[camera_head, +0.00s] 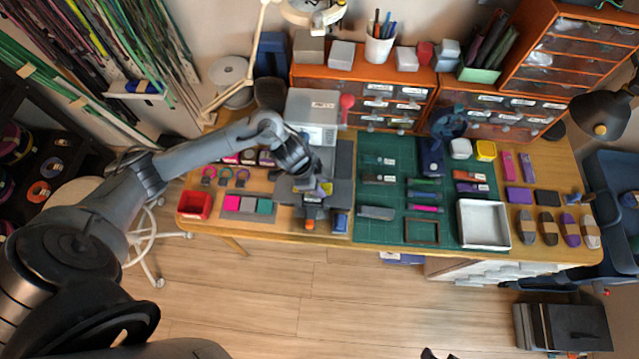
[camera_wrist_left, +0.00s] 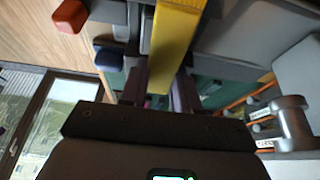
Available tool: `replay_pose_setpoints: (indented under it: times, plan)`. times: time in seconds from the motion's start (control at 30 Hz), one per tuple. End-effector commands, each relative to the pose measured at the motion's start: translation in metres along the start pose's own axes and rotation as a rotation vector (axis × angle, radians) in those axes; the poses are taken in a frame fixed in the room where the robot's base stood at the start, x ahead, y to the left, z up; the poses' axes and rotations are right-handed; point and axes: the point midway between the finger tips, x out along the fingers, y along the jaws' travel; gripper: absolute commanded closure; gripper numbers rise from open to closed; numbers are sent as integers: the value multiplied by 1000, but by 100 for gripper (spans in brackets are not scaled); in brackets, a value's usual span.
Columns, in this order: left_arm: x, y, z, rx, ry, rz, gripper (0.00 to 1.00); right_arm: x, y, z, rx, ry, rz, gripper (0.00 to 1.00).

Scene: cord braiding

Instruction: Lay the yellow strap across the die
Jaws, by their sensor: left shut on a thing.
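The yellow strap (camera_head: 327,188) is a flat bright band at the grey press on the left half of the bench. My left gripper (camera_head: 318,184) is shut on it, just over the press. In the left wrist view the strap (camera_wrist_left: 172,45) runs lengthwise away from between the fingers (camera_wrist_left: 160,88). The grey press bed (camera_head: 285,192) lies around and below the gripper. The die cannot be clearly told apart from the press, and the gripper hides part of that area. Small dark tips at the bottom edge of the head view may be my right gripper (camera_head: 437,354); their state is unclear.
An orange-ended part (camera_head: 309,224) and a blue part (camera_head: 341,222) stick out at the press front. A red bin (camera_head: 195,205) and colour swatches (camera_head: 247,205) lie left. A green cutting mat (camera_head: 385,236) with tools and a white tray (camera_head: 484,224) lies right.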

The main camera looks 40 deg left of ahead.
Motion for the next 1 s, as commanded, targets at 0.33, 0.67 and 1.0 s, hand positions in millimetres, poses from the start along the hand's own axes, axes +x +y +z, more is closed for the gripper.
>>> replay_pose_setpoints:
  times: [0.33, 0.67, 1.0]
  plan:
    - [0, 0, 0, 0, 0, 0, 98, 0, 2, 0, -6, 0, 5, 57]
    - [-1, 0, 0, 1, -1, 1, 98, -7, 1, -2, -2, 0, 2, 57]
    - [0, 0, 0, 0, 0, 0, 98, -8, 0, -3, 4, 1, -3, 57]
